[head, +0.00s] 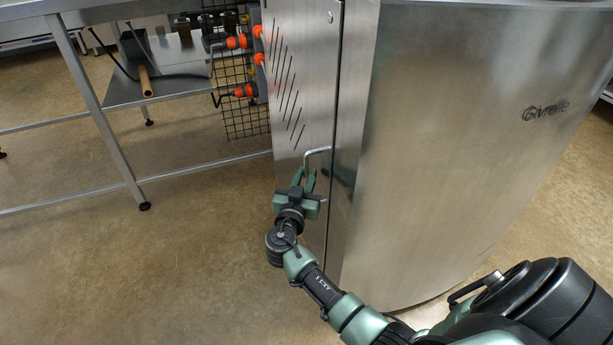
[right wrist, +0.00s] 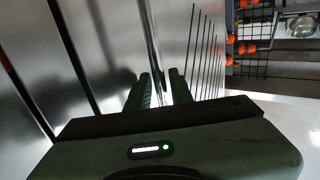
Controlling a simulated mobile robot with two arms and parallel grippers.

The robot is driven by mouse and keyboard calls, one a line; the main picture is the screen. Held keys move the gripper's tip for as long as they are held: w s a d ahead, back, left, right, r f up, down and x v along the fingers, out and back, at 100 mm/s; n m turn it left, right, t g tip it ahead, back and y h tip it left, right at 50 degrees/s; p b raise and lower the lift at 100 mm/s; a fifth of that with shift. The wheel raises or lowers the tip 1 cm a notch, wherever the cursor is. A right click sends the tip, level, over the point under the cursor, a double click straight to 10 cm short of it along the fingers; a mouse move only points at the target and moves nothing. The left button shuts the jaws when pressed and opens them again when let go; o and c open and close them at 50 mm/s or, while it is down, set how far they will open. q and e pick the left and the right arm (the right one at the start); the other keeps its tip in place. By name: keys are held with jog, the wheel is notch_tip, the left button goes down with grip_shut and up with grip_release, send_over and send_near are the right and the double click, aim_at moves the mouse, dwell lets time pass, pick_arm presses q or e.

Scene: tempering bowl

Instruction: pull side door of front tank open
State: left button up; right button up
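The front tank (head: 470,130) is a big brushed-steel body with a curved front. Its side door (head: 300,70) is a tall steel panel with slanted vent slots, and it looks closed. A bent metal bar handle (head: 319,150) sits on the door near its right edge. My right gripper (head: 304,180) is at the handle with its green fingers apart. In the right wrist view, the handle bar (right wrist: 156,55) runs down between the fingertips (right wrist: 161,85); I cannot tell whether they touch it. The lower handle is partly hidden by the gripper. My left gripper is not in view.
A steel table frame (head: 85,100) with a low shelf (head: 185,65) stands on the left. A black wire grid (head: 245,120) and orange-and-grey fittings (head: 237,42) are beside the door's left edge. The floor (head: 150,270) left of my arm is clear.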

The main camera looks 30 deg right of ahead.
jog(key=shift+d, duration=0.1)
jog(key=shift+c, duration=0.3)
grip_shut()
dwell(1.1)
